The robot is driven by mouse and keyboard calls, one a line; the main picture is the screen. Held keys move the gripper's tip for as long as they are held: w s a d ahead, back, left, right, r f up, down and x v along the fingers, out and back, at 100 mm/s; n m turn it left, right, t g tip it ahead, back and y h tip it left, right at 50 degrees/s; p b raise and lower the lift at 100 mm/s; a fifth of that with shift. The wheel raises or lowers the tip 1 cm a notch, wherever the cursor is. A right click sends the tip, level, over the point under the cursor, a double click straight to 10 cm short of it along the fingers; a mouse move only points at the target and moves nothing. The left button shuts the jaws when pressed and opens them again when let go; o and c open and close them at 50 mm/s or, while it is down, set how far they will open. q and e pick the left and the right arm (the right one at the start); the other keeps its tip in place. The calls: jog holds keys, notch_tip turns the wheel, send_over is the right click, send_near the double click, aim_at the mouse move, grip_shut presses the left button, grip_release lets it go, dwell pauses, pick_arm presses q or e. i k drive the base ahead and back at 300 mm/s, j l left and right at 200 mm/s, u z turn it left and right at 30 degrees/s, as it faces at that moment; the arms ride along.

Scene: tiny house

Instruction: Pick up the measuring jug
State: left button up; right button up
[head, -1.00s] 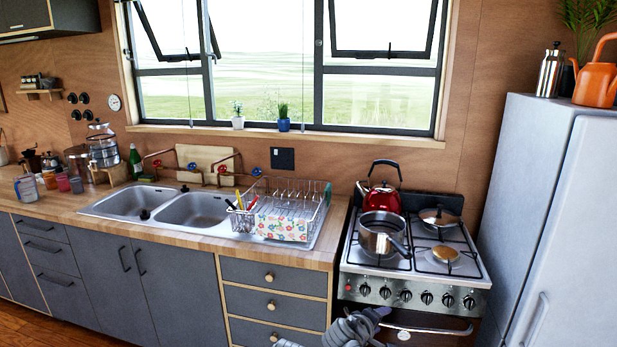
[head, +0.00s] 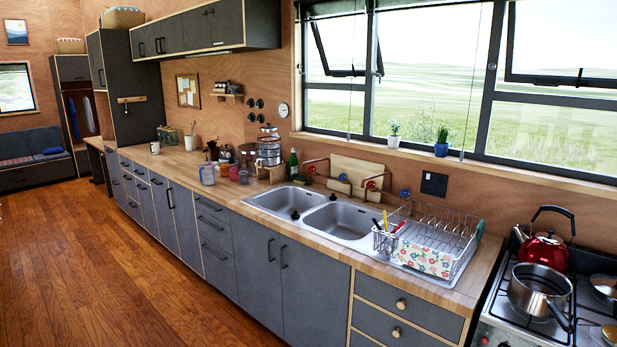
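A see-through, bluish jug with a handle, which looks like the measuring jug (head: 207,174), stands upright on the wooden counter (head: 180,169) left of the sink. It is small and far off, so its markings cannot be made out. Neither of my grippers is in view.
A double sink (head: 340,220), a dish rack (head: 440,240) and a stove with a steel pot (head: 538,292) lie to the right. A white mug (head: 155,147) stands farther left on the counter. The wooden floor (head: 120,270) along the cabinets is clear.

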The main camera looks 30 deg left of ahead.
aim_at(207, 171)
jog(key=u, duration=1.6)
jog(key=z, duration=2.1)
jog(key=u, duration=2.1)
